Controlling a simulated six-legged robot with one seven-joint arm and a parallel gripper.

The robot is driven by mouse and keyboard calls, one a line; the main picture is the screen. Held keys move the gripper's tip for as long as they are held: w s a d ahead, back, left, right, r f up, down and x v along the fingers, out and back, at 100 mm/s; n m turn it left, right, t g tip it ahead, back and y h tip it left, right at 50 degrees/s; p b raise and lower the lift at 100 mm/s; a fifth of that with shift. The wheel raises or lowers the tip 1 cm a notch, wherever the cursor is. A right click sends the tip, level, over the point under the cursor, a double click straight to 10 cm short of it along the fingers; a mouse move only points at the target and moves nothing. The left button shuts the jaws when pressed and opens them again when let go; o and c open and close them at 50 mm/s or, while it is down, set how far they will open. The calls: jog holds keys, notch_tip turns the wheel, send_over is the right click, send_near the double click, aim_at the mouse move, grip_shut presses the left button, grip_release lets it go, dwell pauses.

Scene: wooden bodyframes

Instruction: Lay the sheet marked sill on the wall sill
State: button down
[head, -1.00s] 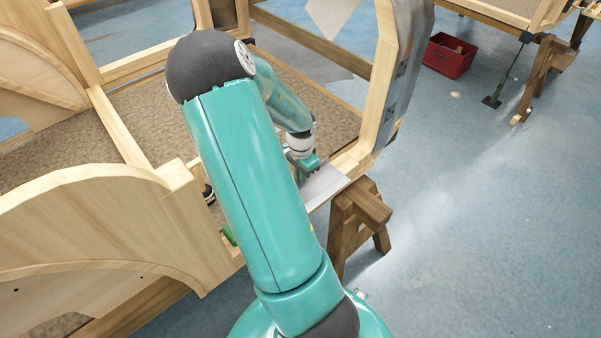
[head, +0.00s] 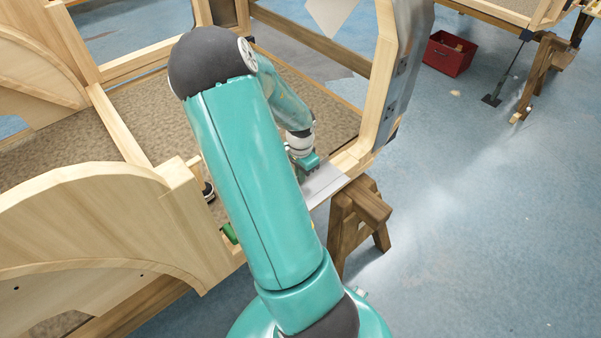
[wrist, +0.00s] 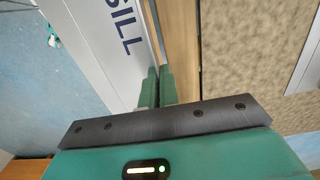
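The pale grey sheet marked SILL (wrist: 100,40) fills the upper left of the wrist view, its lettering along its right side. In the head view the sheet (head: 326,183) lies along the wooden wall sill (head: 350,160), beside a sawhorse. The sill's wood also shows in the wrist view (wrist: 183,50), right of the sheet's edge. My gripper (wrist: 157,85) has its fingers close together on the sheet's upright edge. In the head view my gripper (head: 308,164) is just above the sill. Whether the sheet touches the sill cannot be told.
A wooden sawhorse (head: 360,215) stands under the frame's corner. A metal-faced post (head: 400,70) rises beyond the sheet. A curved wooden panel (head: 90,220) is at the left. A red crate (head: 448,54) stands on the open blue floor at the right.

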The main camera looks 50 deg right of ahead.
jog(key=shift+f, duration=0.1)
dwell(0.6)
jog(key=c, duration=1)
grip_release()
jog(key=shift+c, duration=0.2)
jog(key=shift+r, duration=3.5)
